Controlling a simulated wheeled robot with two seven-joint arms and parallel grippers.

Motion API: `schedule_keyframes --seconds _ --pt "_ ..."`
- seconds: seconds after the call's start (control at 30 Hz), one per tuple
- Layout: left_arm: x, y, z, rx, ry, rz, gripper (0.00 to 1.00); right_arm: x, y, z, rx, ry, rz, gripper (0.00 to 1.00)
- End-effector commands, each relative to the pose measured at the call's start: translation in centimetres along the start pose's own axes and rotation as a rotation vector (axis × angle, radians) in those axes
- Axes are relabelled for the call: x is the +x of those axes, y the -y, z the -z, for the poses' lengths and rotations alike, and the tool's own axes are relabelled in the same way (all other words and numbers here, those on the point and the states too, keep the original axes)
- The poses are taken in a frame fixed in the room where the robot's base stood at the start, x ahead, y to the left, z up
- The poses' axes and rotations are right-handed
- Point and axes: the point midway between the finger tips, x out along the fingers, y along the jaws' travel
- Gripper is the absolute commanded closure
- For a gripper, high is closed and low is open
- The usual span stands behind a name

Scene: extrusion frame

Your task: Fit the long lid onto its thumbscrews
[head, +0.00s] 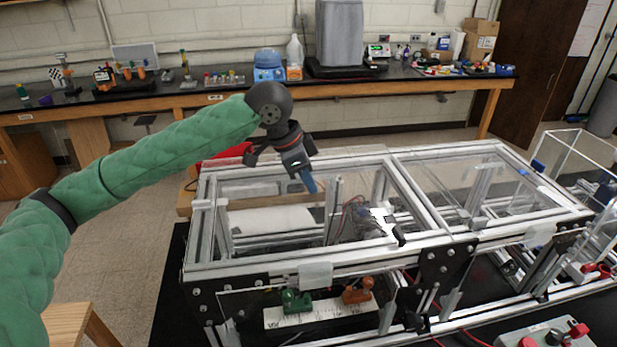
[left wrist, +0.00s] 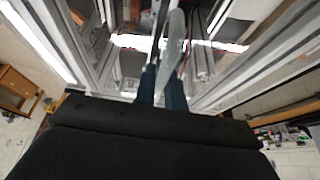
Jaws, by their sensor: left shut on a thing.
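The long extrusion frame (head: 300,268) has clear panels in silver bars on top; I cannot tell for sure which part is the long lid. My left gripper (head: 309,184) points down over the left clear panel (head: 265,190), near its far side. In the left wrist view its blue-tipped fingers (left wrist: 162,85) are shut on a narrow, rounded grey piece (left wrist: 175,45). I cannot tell whether that piece belongs to the lid. The thumbscrews are too small to make out. My right gripper is not in view.
A green clamp-like part (head: 296,301) and an orange one (head: 357,291) sit inside the frame's front. A white and black piece (head: 385,222) lies at the panel's right. A clear box (head: 575,165) stands at right, a control box (head: 545,335) at the front right.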

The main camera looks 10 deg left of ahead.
Motion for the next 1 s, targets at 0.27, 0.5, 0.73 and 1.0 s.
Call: schedule_keyframes --seconds 0.27,0.5,0.73,1.0 --pt "0.3 0.0 -0.1 0.000 -0.001 0.001 1.00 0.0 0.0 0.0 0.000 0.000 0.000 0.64" --pt "0.7 0.0 -0.3 0.000 -0.001 0.001 1.00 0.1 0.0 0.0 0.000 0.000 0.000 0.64" --pt "1.1 0.0 -0.5 0.000 -0.001 0.001 1.00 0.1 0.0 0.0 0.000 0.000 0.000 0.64" --pt "1.2 0.0 -0.5 0.000 -0.001 0.001 0.63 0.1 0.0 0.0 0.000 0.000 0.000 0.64"
